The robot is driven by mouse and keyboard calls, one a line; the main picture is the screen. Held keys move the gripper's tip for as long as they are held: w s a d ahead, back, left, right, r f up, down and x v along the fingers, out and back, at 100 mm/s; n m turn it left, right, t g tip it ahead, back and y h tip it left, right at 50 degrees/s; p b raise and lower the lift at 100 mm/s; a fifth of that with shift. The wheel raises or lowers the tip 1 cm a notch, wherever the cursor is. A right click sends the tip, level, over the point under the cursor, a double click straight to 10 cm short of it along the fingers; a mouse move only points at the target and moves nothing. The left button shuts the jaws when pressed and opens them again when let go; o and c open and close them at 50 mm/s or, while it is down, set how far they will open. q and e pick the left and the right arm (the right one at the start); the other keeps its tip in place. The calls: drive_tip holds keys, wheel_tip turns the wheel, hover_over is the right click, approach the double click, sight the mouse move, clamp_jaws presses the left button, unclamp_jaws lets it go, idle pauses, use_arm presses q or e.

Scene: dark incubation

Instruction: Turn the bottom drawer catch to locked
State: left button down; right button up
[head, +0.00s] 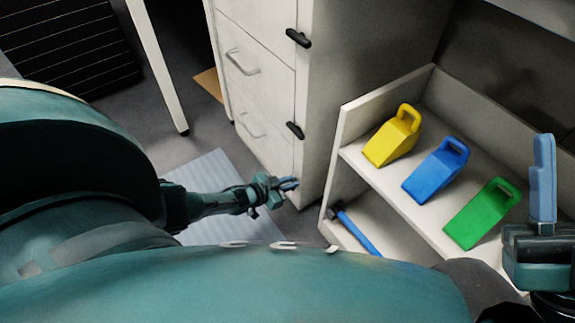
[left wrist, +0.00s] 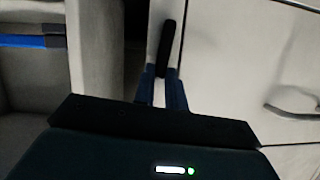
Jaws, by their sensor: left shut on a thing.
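The white drawer cabinet (head: 268,100) stands at the centre of the head view, with black catches on its front edge beside the drawers. The upper catch (head: 299,38) and the middle catch (head: 295,130) are clear of my grippers. My left gripper (head: 289,184) is low at the cabinet's front corner, by the bottom drawer. In the left wrist view, its blue fingers (left wrist: 163,93) are shut on the black bottom catch (left wrist: 167,45), which runs roughly along the drawer's edge. The fingers hide its near end. My right gripper (head: 543,178) is raised at the right, away from the cabinet; its finger gap is unclear.
A white shelf unit (head: 430,205) stands right of the cabinet. It holds yellow (head: 392,137), blue (head: 435,172) and green (head: 482,214) handled containers. A blue-handled tool (head: 358,234) lies below. A pale ridged mat (head: 215,165) covers the floor by my left arm.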

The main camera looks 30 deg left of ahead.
use_arm(q)
drive_tip(key=m, duration=0.1)
drive_tip(key=m+y, duration=0.1)
drive_tip(key=d+m+t+y, duration=0.1)
drive_tip(key=shift+s+d+f, duration=0.1)
drive_tip(key=shift+s+f, duration=0.1)
drive_tip(key=shift+s, duration=0.05)
use_arm(e)
drive_tip(key=shift+f+m, duration=0.3)
drive_tip(key=shift+f, duration=0.1)
use_arm(q)
drive_tip(key=c, duration=1.4)
unclamp_jaws()
drive_tip(key=shift+c, duration=0.2)
use_arm(e)
drive_tip(key=shift+r, duration=0.1)
drive_tip(key=shift+w, duration=0.1)
